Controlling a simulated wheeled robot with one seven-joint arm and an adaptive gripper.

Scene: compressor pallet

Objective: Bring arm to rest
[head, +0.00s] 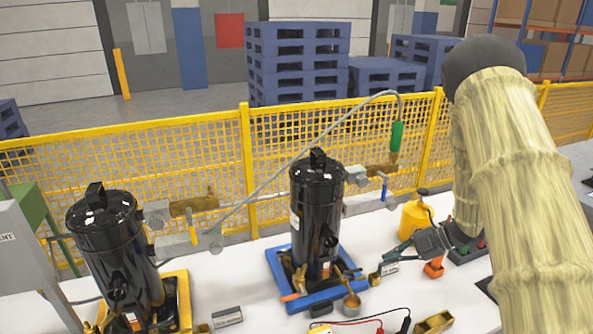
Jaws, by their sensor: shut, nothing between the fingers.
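My arm, in a pale ribbed sleeve, fills the right side of the head view. It rises to a dark elbow and comes down behind toward the table. My gripper (400,250) shows small and dark at the end of the arm, pointing left, low over the white table (250,270). Its fingers look shut with nothing held. Exact contact with the small things around it cannot be told.
Two black compressor cylinders stand on a blue pallet (308,303) and a yellow pallet (183,300). A yellow container (416,220) stands behind my gripper. Cables and small parts lie in front. A yellow mesh fence (180,160) runs behind the table.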

